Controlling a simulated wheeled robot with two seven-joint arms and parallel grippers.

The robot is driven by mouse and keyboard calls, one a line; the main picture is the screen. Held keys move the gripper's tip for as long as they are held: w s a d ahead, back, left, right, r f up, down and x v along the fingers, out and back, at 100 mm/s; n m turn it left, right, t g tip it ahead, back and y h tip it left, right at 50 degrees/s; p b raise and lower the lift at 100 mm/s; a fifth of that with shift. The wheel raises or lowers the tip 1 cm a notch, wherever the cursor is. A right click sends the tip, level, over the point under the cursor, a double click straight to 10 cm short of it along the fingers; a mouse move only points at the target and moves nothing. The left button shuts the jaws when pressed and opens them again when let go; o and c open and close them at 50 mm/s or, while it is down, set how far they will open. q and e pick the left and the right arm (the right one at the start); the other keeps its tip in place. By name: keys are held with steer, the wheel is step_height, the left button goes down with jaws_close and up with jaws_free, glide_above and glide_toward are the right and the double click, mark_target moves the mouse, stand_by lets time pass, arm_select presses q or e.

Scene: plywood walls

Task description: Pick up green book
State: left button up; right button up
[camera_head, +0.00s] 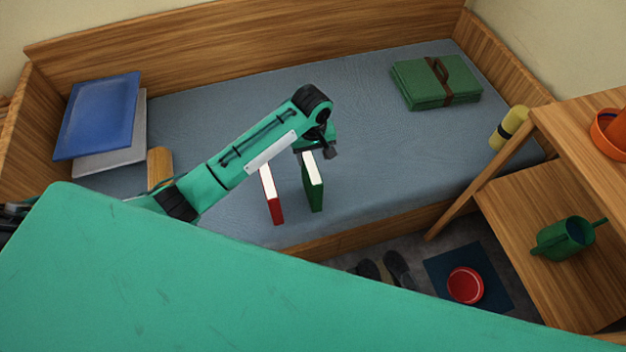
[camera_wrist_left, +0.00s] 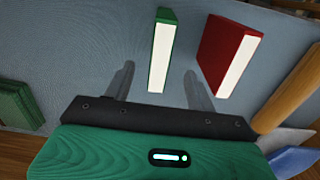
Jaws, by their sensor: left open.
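The green book (camera_head: 313,182) stands upright on the blue-grey mattress near its front edge. In the left wrist view the green book (camera_wrist_left: 162,50) lies ahead, between the lines of my two open fingers. My left gripper (camera_head: 318,152) is at the back end of the green book in the head view. In the left wrist view my left gripper (camera_wrist_left: 158,88) is open, with one finger on each side and nothing clearly held. I cannot tell whether a finger touches the book. My right gripper does not show.
A red book (camera_head: 271,195) stands just left of the green book, a narrow gap apart; it also shows in the wrist view (camera_wrist_left: 228,55). A folded green blanket (camera_head: 436,82), blue pillow (camera_head: 98,115) and wooden cylinder (camera_head: 160,166) lie on the bed (camera_head: 230,120). A wooden shelf (camera_head: 530,215) stands right.

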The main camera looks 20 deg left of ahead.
mark_target(313, 168)
arm_select(q)
steer(key=shift+w+a+r, duration=0.15)
steer(key=shift+w+r, duration=0.15)
steer(key=shift+w, duration=0.05)
steer(key=shift+f, duration=0.25)
step_height(313, 168, down, 8)
steer(key=shift+w+f+b, duration=0.1)
steer(key=shift+b, duration=0.2)
steer(key=f, duration=0.4)
steer(key=shift+a+f, duration=0.25)
steer(key=shift+f, duration=0.15)
steer(key=shift+c, duration=0.5)
steer(key=c, duration=1.1)
steer(key=shift+w, duration=0.1)
jaws_close()
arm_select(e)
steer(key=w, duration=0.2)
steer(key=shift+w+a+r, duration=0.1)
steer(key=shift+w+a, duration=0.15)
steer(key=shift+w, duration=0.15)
arm_select(q)
steer(key=shift+r, duration=0.15)
